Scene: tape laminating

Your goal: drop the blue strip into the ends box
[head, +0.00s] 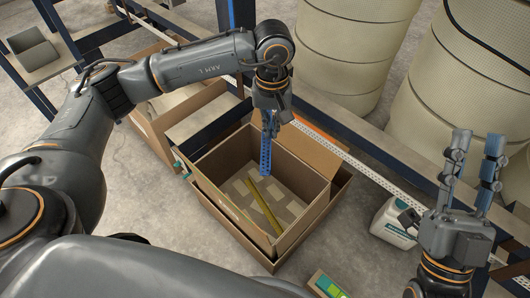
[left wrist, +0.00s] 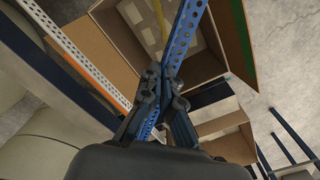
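The blue strip (head: 265,155), long, narrow and punched with holes, hangs nearly upright over the open cardboard box. My left gripper (head: 271,124) is shut on it near its upper part. In the left wrist view the blue strip (left wrist: 184,35) runs between the crossed fingers of my left gripper (left wrist: 165,85), with its far end toward the box. The open cardboard box (head: 228,207) stands on the floor below; I see no label naming it. My right gripper (head: 477,150) is raised at the right, fingers apart and empty.
A yellow strip (head: 262,206) lies inside the box among brown pieces. A white perforated rail (head: 360,165) passes behind the box. A white canister (head: 393,222) stands right of it. Large cream rolls (head: 345,50) stand behind.

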